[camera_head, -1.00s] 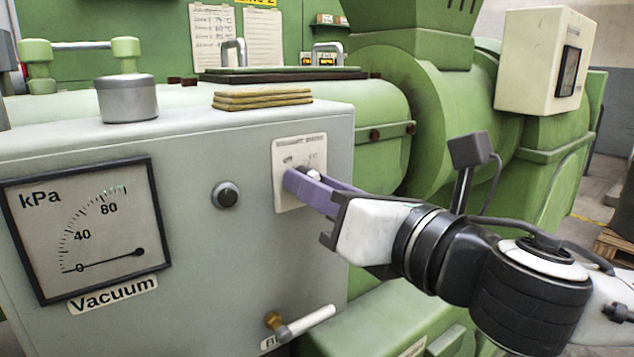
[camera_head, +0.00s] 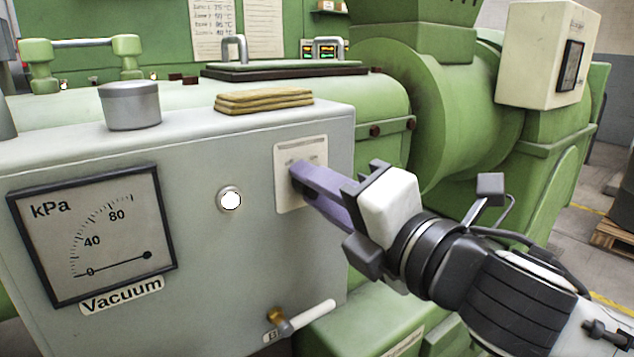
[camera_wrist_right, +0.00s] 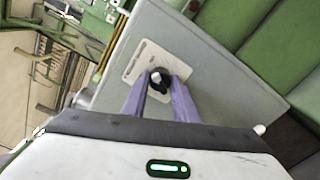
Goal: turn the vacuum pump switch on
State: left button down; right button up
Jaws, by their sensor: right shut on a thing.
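The vacuum pump switch is a black rotary knob with a pale mark (camera_wrist_right: 158,78) on a white plate (camera_head: 287,202), set in the grey cabinet's front. In the head view my right gripper's purple fingers (camera_head: 302,173) hide the knob. In the right wrist view the fingers (camera_wrist_right: 160,95) are on either side of the knob, shut on it. The round lamp (camera_head: 230,200) left of the plate glows white. My left gripper is not in view.
The grey cabinet (camera_head: 200,290) also has a valve with a white handle (camera_head: 310,317) low on its front. Folded tan cloths (camera_head: 264,101) and a grey cylinder (camera_head: 130,106) are on top. Green extruder parts (camera_head: 450,130) stand close behind my right arm.

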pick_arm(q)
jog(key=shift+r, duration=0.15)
pick_arm(e)
jog(key=shift+m, duration=0.5)
jog(key=o, duration=1.1)
jog(key=shift+c, duration=0.2)
pick_arm(q)
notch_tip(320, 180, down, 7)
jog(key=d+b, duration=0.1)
jog(key=b, duration=1)
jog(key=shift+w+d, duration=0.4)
pick_arm(e)
jog(key=v, duration=1)
